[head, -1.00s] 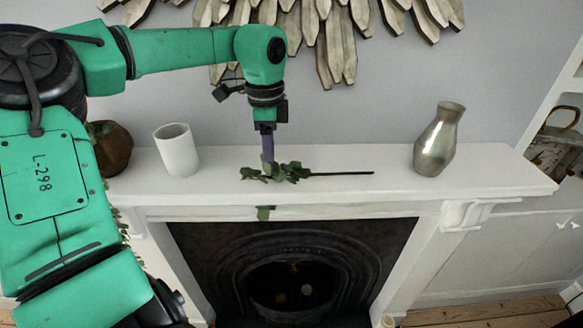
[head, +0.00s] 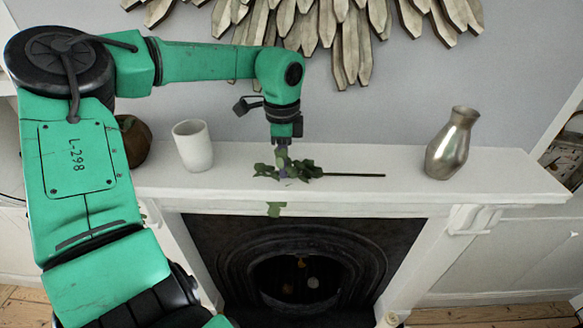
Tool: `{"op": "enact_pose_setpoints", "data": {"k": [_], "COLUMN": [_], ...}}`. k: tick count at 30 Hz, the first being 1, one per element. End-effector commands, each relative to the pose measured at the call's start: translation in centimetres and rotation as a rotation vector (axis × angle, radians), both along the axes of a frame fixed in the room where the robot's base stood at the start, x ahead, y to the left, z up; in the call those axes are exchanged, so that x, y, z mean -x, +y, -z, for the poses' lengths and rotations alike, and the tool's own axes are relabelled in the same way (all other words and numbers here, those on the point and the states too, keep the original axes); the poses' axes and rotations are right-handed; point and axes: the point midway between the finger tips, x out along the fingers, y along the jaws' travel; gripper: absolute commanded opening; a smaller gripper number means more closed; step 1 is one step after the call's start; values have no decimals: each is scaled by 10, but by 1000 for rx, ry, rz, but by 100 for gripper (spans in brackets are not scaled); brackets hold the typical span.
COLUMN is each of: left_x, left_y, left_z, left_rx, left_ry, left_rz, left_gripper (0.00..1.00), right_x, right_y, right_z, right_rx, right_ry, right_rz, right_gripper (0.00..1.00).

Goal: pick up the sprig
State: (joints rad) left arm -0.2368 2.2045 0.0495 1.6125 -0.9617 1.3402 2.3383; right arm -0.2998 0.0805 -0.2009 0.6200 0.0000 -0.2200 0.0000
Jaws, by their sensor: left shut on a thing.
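A sprig (head: 303,171) with dark green leaves and a straight thin stem lies along the white mantel shelf (head: 400,188), its stem pointing right. My left gripper (head: 284,170) points down from above and is shut on the leafy left end of the sprig. The leaves partly hide the fingertips. I cannot tell whether the sprig is clear of the shelf. My right gripper is not in view.
A white cup (head: 193,146) stands left of the sprig, and a brown round pot (head: 134,140) is farther left, partly behind my arm. A silver vase (head: 452,145) stands at the right. A wooden wall ornament (head: 345,45) hangs above. A fireplace (head: 300,260) opens below.

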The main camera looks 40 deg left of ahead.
Motion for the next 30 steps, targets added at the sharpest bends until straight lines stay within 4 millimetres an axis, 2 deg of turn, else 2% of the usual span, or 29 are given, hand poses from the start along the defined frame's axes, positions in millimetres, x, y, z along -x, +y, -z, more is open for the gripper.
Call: {"op": "enact_pose_setpoints", "data": {"k": [4, 8, 15, 21, 24, 30], "left_x": [-1, -1, -1, -1, -1, 0], "left_y": [0, 1, 0, 0, 0, 0], "left_z": [-13, -39, -114, -169, -187, -199], "left_rx": [-2, -4, -5, -3, -1, 0], "left_ry": [-6, -7, -8, -4, -2, -1], "left_rz": [0, -2, -1, -1, 1, 1], "left_gripper": [0, 0, 0, 0, 0, 0], "right_x": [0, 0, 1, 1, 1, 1], "right_y": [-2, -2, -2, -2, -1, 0], "right_z": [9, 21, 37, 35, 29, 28], "right_rx": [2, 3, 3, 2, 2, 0], "right_ry": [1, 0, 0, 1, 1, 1], "right_rz": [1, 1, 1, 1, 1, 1], "right_gripper": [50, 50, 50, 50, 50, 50]}}
